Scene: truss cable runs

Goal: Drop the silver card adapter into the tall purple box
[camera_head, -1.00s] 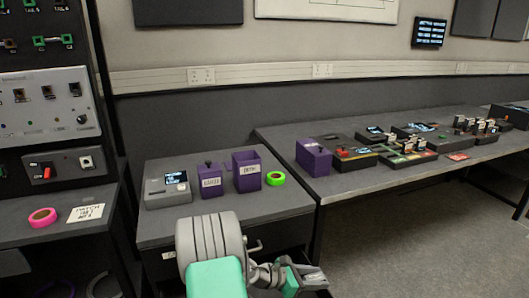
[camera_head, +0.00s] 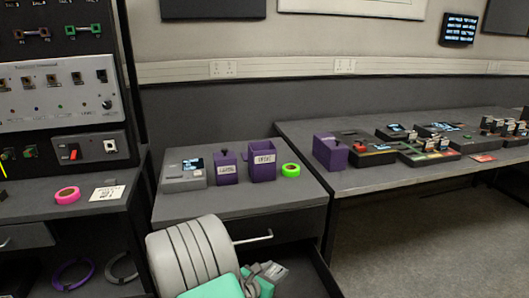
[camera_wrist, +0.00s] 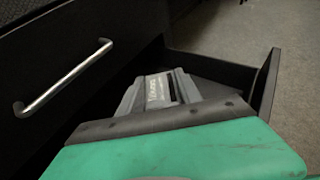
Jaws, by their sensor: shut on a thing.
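My gripper (camera_head: 268,275) is low at the bottom of the head view, over an open black drawer below the small desk. In the wrist view a silver-grey piece with a pale label, seemingly the silver card adapter (camera_wrist: 160,90), sits at my gripper's jaws, in front of the green gripper body. The jaws are shut on it, though the fingertips are mostly hidden. The tall purple box (camera_head: 262,165), open-topped with a white label, stands on the small desk, above and apart from my gripper.
A shorter purple box (camera_head: 227,168) and a grey device with a screen (camera_head: 184,178) stand left of the tall box. Green tape (camera_head: 291,170) lies right of it. Another purple box (camera_head: 330,152) is on the right table. The drawer handle (camera_wrist: 62,77) sticks out nearby.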

